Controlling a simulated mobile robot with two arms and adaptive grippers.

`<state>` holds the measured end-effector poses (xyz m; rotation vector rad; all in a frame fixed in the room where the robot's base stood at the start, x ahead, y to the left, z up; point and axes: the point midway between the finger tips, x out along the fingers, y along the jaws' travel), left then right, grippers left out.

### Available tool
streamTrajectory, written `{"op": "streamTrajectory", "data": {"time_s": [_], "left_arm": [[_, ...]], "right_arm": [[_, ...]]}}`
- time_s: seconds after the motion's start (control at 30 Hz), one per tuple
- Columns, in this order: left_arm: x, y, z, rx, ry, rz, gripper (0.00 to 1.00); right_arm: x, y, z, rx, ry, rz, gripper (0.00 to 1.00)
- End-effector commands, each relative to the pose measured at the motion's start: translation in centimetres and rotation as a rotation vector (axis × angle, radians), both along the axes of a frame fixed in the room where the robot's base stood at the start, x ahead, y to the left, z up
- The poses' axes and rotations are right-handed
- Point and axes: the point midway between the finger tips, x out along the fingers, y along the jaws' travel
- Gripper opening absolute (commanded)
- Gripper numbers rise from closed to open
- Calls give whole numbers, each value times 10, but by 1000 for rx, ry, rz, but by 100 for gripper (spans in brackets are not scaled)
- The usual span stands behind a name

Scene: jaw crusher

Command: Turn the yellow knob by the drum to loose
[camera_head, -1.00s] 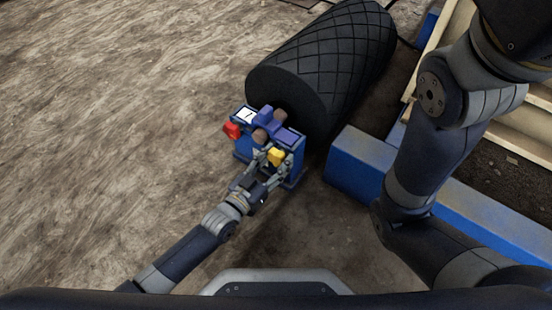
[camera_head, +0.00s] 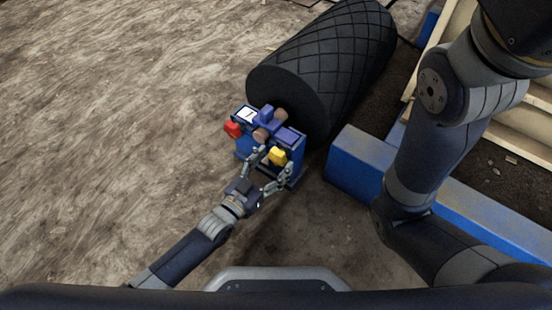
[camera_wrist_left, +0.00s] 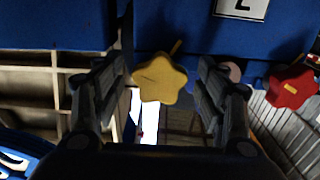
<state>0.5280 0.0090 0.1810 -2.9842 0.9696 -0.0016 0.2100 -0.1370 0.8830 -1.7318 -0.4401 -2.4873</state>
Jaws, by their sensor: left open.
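The yellow knob (camera_head: 278,156) sits on the front of the blue bearing housing (camera_head: 297,139) at the near end of the black drum (camera_head: 330,62). In the left wrist view the star-shaped yellow knob (camera_wrist_left: 160,78) lies between the two fingers, with a gap on each side. My left gripper (camera_head: 270,170) is open around or just short of the knob; I cannot tell the exact depth. A red knob (camera_head: 233,129) is on the left side of the same housing, and it also shows in the left wrist view (camera_wrist_left: 291,88). My right gripper is out of view.
A blue frame beam (camera_head: 362,160) runs to the right of the housing, with my right arm above it. Pale wooden boards (camera_head: 520,110) stand at the far right. The brown ground (camera_head: 110,120) on the left is clear.

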Motion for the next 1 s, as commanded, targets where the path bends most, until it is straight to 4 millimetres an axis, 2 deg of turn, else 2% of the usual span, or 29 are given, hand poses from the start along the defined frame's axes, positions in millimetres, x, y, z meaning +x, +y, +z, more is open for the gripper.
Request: {"op": "streamTrajectory", "data": {"time_s": [0.3, 0.47, 0.63, 1.0], "left_arm": [[-56, 40, -1, 1, 3, 0, 66], [-75, 54, -1, 1, 3, 0, 66], [-83, 60, 0, -1, 1, 0, 66], [-83, 60, 0, 0, 0, 0, 66]], "right_arm": [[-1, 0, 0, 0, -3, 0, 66], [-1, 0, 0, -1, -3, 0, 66], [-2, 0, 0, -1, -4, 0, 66], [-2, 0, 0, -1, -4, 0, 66]]}}
